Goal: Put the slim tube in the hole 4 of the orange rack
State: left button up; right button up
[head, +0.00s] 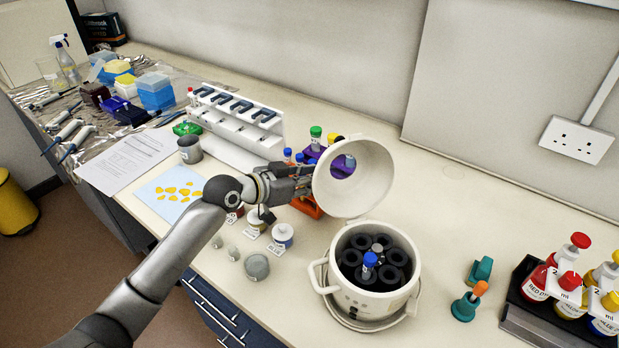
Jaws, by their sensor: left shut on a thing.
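The orange rack (309,208) shows only in part, below my left gripper and beside the open white lid; its holes and their numbers are hidden. My left gripper (306,179) is just above the orange rack, with its fingertips at the left edge of the lid. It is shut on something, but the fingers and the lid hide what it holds. I cannot make out the slim tube for certain. My right gripper is not in view.
The white lid (354,178) stands open above a pot-shaped centrifuge (343,293) with a blue-capped tube in it. A purple rack (309,154) with capped tubes is behind my gripper. Small pots (283,236) stand in front. Coloured bottles (540,278) stand at right.

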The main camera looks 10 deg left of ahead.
pick_arm(q)
jog(key=o, duration=0.8)
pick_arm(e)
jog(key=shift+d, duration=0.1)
pick_arm(q)
jog(key=v, duration=1.2)
jog(key=shift+r, duration=0.1)
